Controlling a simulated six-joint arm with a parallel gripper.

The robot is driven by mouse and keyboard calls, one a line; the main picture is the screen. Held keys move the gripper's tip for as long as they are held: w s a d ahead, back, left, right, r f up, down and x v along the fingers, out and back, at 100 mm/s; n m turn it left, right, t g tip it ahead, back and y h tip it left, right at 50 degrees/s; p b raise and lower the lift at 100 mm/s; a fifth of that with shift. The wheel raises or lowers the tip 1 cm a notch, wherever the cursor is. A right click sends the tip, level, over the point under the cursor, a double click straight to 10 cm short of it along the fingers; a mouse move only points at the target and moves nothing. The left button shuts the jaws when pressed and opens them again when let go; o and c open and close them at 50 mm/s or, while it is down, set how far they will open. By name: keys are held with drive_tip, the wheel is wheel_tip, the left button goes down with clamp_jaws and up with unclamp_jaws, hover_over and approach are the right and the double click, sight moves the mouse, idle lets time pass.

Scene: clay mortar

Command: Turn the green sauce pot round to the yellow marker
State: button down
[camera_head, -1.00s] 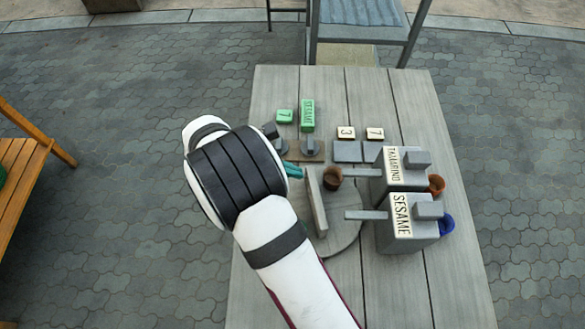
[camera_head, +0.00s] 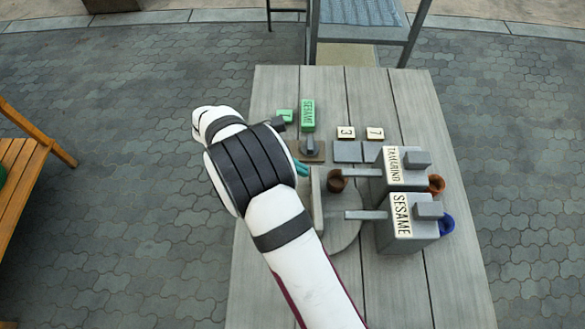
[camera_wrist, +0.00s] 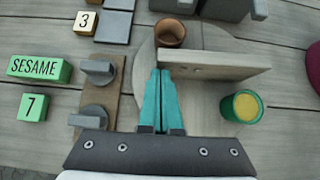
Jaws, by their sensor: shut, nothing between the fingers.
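The green sauce pot (camera_wrist: 242,106), with a yellow filling, stands at the right in the wrist view, beside the upright wooden bar (camera_wrist: 215,65). The arm hides it in the head view. The bar stands on a round wooden turntable (camera_head: 347,232); it also shows in the head view (camera_head: 317,200). A brown pot (camera_wrist: 170,33) stands on the turntable on the bar's other side. My gripper (camera_wrist: 160,72) is shut and empty, its teal fingertips at the bar's left end in the wrist view; I cannot tell if they touch. I cannot make out a yellow marker.
Grey boxes labelled TAMARIND (camera_head: 393,165) and SESAME (camera_head: 402,215) have arms reaching toward the turntable. A board with two grey knobs (camera_wrist: 97,70) lies left of my fingers in the wrist view. Green blocks marked SESAME (camera_wrist: 38,68) and 7 (camera_wrist: 33,107) lie beyond it.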

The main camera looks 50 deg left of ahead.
sight(317, 168)
drive_tip(key=shift+w+d+m+g+h, duration=0.2)
drive_tip(key=shift+w+m+g+h, duration=0.25)
drive_tip(key=shift+m, duration=0.3)
drive_tip(key=shift+w+d+m+g+h, duration=0.15)
drive_tip(key=shift+w+m+g+h, duration=0.3)
drive_tip(key=shift+m, duration=0.3)
drive_tip(key=shift+w+d+m+g+h, duration=0.3)
drive_tip(key=shift+w+d+m+g, duration=0.2)
drive_tip(key=shift+w+m+g, duration=0.45)
drive_tip(key=shift+s+d+m, duration=0.1)
drive_tip(key=shift+m, duration=0.25)
drive_tip(key=shift+w+d, duration=0.45)
drive_tip(key=shift+d, duration=0.05)
drive_tip(key=shift+w+d, duration=0.2)
drive_tip(key=shift+d, duration=0.05)
